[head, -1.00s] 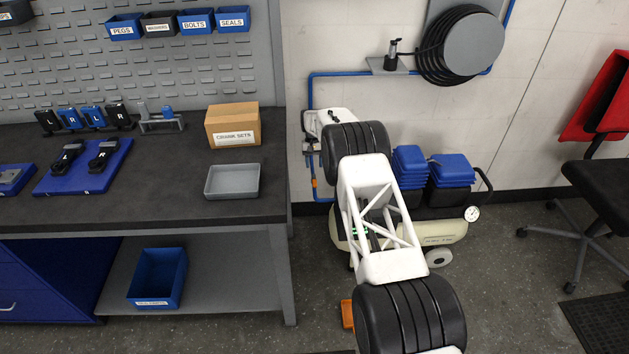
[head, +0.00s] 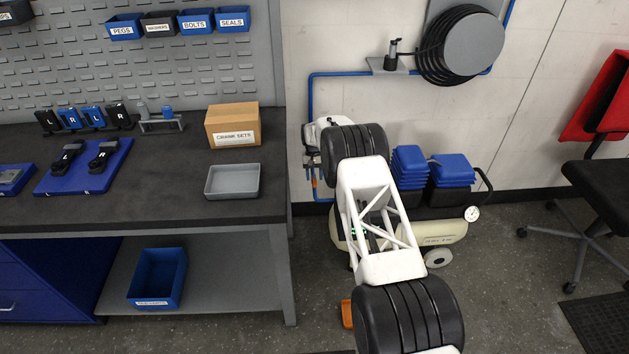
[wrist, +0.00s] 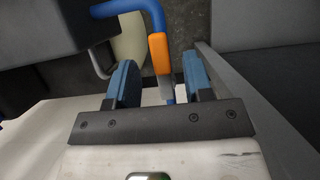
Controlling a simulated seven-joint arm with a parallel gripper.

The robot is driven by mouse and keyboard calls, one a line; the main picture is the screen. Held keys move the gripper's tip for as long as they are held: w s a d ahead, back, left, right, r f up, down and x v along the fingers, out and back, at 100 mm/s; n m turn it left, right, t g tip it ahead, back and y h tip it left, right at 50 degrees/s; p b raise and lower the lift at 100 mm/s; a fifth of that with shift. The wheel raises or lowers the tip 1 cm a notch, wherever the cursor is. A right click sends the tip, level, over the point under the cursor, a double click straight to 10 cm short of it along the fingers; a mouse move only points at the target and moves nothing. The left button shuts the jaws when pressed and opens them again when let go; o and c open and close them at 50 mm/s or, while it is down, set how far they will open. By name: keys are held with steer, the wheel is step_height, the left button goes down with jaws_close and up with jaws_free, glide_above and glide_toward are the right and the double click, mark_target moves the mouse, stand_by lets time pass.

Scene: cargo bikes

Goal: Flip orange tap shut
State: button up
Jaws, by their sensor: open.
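The orange tap lever (wrist: 159,53) shows in the wrist view, lying lengthwise close to the blue pipe (wrist: 156,14). In the head view a small patch of the orange tap (head: 314,183) shows on the vertical blue pipe by the bench's right end. My gripper (wrist: 162,78) is open, with one blue-padded finger on each side of the lever's line. The lever's near end is about level with the fingertips, and I see no clear contact. In the head view my gripper (head: 310,155) is small and partly hidden by my wrist.
The workbench (head: 275,180) stands just left of the tap. A cream compressor (head: 440,232) and blue-lidded bins (head: 451,169) are behind and right of my arm. An orange item (head: 347,314) lies on the floor. The wall is close behind the pipe.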

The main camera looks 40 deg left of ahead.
steer(key=shift+x, duration=1.1)
jaws_close()
